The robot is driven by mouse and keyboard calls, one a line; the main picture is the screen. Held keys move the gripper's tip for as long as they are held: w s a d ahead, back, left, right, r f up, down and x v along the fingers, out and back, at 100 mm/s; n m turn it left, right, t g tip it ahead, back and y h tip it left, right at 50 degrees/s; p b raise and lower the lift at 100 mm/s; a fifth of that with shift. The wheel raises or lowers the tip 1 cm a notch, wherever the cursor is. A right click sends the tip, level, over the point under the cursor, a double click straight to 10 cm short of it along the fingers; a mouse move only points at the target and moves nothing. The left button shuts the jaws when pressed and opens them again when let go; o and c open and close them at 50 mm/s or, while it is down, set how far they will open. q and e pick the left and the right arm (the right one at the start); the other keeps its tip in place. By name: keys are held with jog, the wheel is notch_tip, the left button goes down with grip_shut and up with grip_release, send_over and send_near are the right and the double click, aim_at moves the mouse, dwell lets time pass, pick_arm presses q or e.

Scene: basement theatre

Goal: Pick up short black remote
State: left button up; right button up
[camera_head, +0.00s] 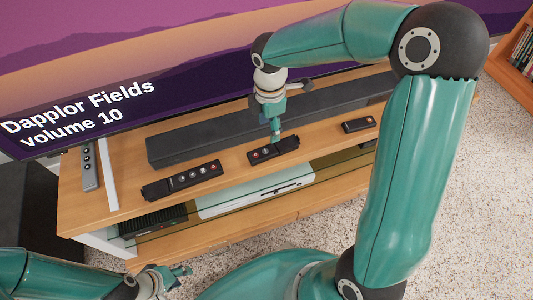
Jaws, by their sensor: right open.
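A short black remote (262,154) with a few coloured buttons lies on the wooden TV stand, near its front edge. My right gripper (277,138) points down over the right part of this remote and is open. The gripper partly covers the remote; I cannot tell whether they touch. A smaller black object (358,125), possibly another short remote, lies further right on the stand. My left gripper (182,272) is low in front of the stand, away from the remotes; its opening is too small to make out.
A longer black remote (182,180) lies left of the short one, and a grey remote (89,168) lies at the stand's left end. A dark soundbar (210,136) runs behind them, below the large TV screen (150,60). The wooden stand (130,205) has a lower shelf with devices.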

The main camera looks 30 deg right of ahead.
send_over(274, 147)
jog(key=a, duration=0.1)
notch_tip(274, 147, down, 5)
jog(key=shift+w+a+r+b, duration=0.1)
jog(key=shift+a+r+b, duration=0.05)
jog(key=shift+b, duration=0.3)
jog(key=f, duration=0.2)
jog(key=d+f+b, duration=0.1)
jog(key=f, duration=0.1)
jog(key=shift+s+d+f+b, duration=0.1)
jog(key=shift+s+f+b, duration=0.1)
jog(key=shift+f+b, duration=0.1)
jog(key=shift+f, duration=0.35)
jog(key=c, duration=0.9)
jog(key=shift+r, duration=0.1)
jog(key=shift+r, duration=0.1)
